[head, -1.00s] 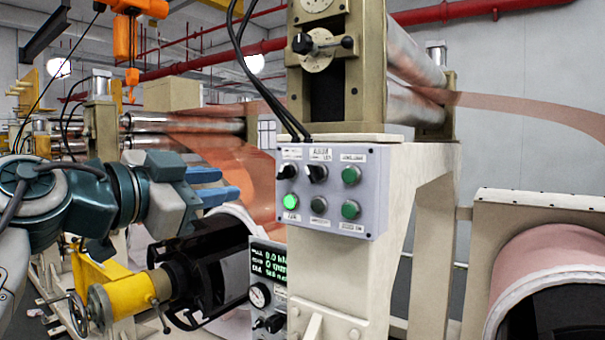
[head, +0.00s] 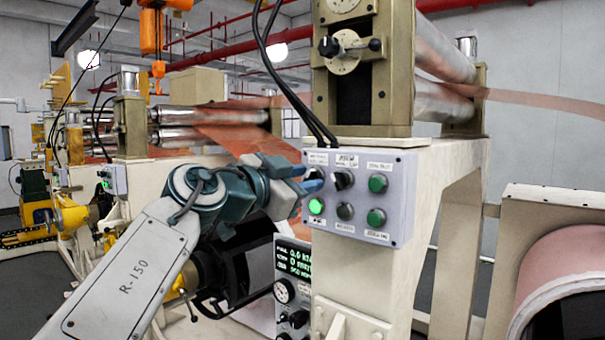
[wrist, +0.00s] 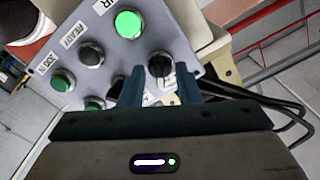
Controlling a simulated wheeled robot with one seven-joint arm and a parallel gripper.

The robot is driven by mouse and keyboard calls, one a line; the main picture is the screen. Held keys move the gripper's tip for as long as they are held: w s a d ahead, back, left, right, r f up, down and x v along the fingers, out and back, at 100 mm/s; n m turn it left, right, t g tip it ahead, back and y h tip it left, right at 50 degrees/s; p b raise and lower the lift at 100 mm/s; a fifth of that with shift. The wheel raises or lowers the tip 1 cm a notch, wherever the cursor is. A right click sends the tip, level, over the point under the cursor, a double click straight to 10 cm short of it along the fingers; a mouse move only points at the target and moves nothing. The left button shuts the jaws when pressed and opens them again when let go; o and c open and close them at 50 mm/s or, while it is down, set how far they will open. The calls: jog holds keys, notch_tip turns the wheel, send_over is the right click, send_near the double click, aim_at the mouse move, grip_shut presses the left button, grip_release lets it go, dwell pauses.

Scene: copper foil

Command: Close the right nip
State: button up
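A grey control panel (head: 360,225) is on the front of the near roll stand. It has two black knobs on top with a green button, and a lit green lamp (head: 316,206) below left. My gripper (head: 312,180) is at the upper left knob, which it largely hides in the head view. In the wrist view, my gripper (wrist: 159,86) has its fingers apart, with the black knob (wrist: 160,66) between or just beyond the tips; contact cannot be told. The second knob (head: 342,179) is beside it. The right nip's steel rollers (head: 445,104) are above the panel, with copper foil (head: 540,98) running right.
Black cables (head: 290,90) hang down to the panel's top. A readout box (head: 293,275) with a gauge is below left. Another roller pair (head: 185,135) stands farther left. A copper-wrapped roll (head: 570,265) is at the right.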

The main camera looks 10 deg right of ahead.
jog(key=c, duration=0.6)
jog(key=shift+w+f+n+b, duration=0.1)
jog(key=shift+n+b, duration=0.25)
jog(key=shift+n, duration=0.05)
jog(key=n+b, duration=0.2)
jog(key=n, duration=0.2)
jog(key=shift+n, duration=0.3)
jog(key=n, duration=0.6)
jog(key=shift+n, duration=0.4)
